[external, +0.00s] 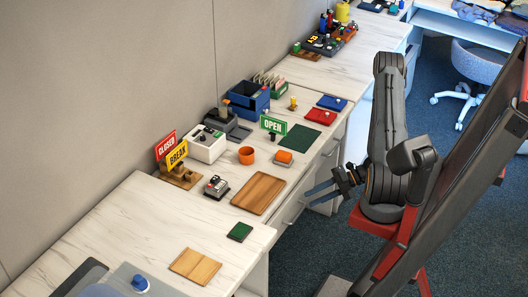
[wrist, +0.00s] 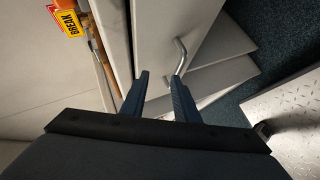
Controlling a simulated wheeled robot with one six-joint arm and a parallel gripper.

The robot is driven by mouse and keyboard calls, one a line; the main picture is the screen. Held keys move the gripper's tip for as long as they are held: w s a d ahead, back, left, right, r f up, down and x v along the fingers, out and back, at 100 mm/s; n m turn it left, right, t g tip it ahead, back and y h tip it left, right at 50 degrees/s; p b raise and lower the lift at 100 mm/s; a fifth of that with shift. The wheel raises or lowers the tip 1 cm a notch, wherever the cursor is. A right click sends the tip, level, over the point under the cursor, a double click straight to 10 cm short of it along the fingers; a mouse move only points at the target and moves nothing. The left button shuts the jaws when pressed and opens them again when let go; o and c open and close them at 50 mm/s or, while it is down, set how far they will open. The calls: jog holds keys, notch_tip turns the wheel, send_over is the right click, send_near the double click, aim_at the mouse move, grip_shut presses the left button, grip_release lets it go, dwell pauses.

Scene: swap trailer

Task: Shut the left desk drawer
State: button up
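The desk (external: 120,215) has white drawer fronts (external: 300,200) under its front edge, partly hidden by my arm in the external view. In the wrist view a pale drawer front (wrist: 155,30) with a curved metal handle (wrist: 182,50) lies ahead of my gripper (wrist: 158,76). My gripper's two dark blue fingers are apart, with nothing seen between them. The right fingertip is close to the handle's lower end; I cannot tell if they touch. In the external view my gripper (external: 312,194) is beside the desk front. How far the left drawer stands out is unclear.
On the desktop stand a wooden tray (external: 259,193), an orange cup (external: 247,155), a green OPEN sign (external: 273,125) and a yellow BREAK sign (external: 177,153). More pale panels (wrist: 215,80) lie right of the handle. A chair (external: 476,62) stands far back on open carpet.

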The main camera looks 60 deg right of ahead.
jog(key=shift+s+f+n+t+y+b, duration=1.6)
jog(key=shift+f+n+y+b, duration=1.55)
jog(key=shift+b, duration=1.8)
jog(key=w+a+h, duration=0.1)
jog(key=w+a, duration=0.3)
jog(key=w, duration=0.1)
jog(key=shift+w+a, duration=0.15)
jog(key=shift+m+t+h, duration=0.25)
jog(key=shift+t, duration=0.05)
grip_shut()
